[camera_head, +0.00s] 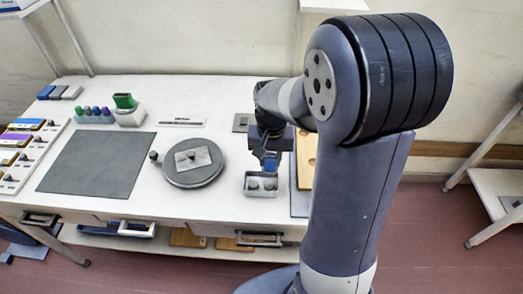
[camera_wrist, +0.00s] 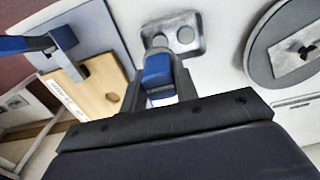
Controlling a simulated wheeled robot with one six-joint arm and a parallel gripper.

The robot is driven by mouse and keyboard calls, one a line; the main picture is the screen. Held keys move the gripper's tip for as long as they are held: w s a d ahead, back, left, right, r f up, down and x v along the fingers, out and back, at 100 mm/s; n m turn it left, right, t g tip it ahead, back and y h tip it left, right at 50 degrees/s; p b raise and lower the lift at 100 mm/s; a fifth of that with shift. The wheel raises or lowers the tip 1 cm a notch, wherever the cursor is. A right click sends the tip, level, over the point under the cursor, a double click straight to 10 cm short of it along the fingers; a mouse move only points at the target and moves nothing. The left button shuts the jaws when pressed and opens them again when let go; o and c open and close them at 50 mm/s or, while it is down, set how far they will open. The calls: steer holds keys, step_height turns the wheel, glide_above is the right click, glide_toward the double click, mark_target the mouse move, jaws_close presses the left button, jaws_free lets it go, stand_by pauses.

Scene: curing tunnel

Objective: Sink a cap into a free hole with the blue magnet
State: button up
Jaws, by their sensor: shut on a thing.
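My gripper (camera_head: 267,154) is shut on the blue magnet (camera_head: 270,165) and points down over the small metal tray (camera_head: 248,189). The blue magnet also shows between the fingers in the wrist view (camera_wrist: 157,72). In the wrist view one cap (camera_wrist: 185,35) is clear and another is partly behind the magnet's tip. I cannot tell whether the tip touches a cap. A pale plate (camera_head: 192,158) with a dark knob at its middle lies on the grey turntable (camera_head: 194,180); its holes are too small to judge.
A bare grey mat (camera_head: 98,164) covers the table's left middle. A wooden board (camera_head: 304,158) lies just right of the tray. Coloured boxes (camera_head: 26,124) line the left edge.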

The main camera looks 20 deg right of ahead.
mark_target(269, 172)
steer(key=shift+f+b, duration=2.4)
steer(key=shift+f, duration=0.7)
steer(key=shift+f, duration=0.4)
steer(key=shift+r, duration=0.25)
steer(key=shift+r+p, duration=1.85)
steer(key=shift+r, duration=0.4)
